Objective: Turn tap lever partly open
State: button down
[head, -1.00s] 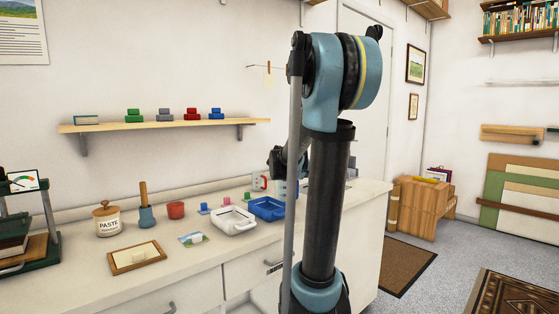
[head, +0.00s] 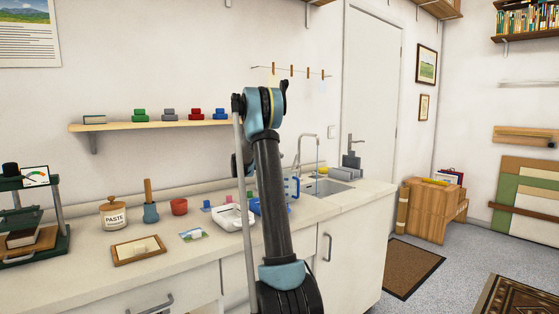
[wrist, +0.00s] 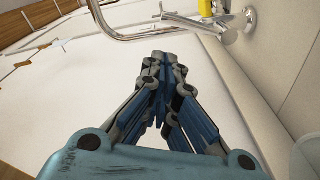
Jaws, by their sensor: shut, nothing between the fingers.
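The chrome tap (head: 299,152) stands at the back of the sink (head: 345,183) in the head view, with a tall bent spout. In the wrist view its chrome pipe (wrist: 122,37) curves across the top. A slim chrome bar (wrist: 190,23), which looks like the lever, runs toward a round wall fitting (wrist: 249,19). My gripper (wrist: 164,57) is shut and empty. In the wrist view its fingertips show just below the pipe and bar, apparently apart from them. In the head view my arm mostly hides the gripper. The lever's angle is hard to tell.
A yellow item (wrist: 207,8) sits beside the bar in the wrist view. The counter's right end (head: 372,200) is bare.

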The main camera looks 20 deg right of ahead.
jog(key=w+a, duration=0.1)
jog(key=w, duration=0.1)
send_over(294, 164)
jog(key=w+a, duration=0.3)
jog(key=shift+s+d+f, duration=0.2)
jog(key=shift+s+f, duration=0.55)
jog(key=shift+s, duration=0.05)
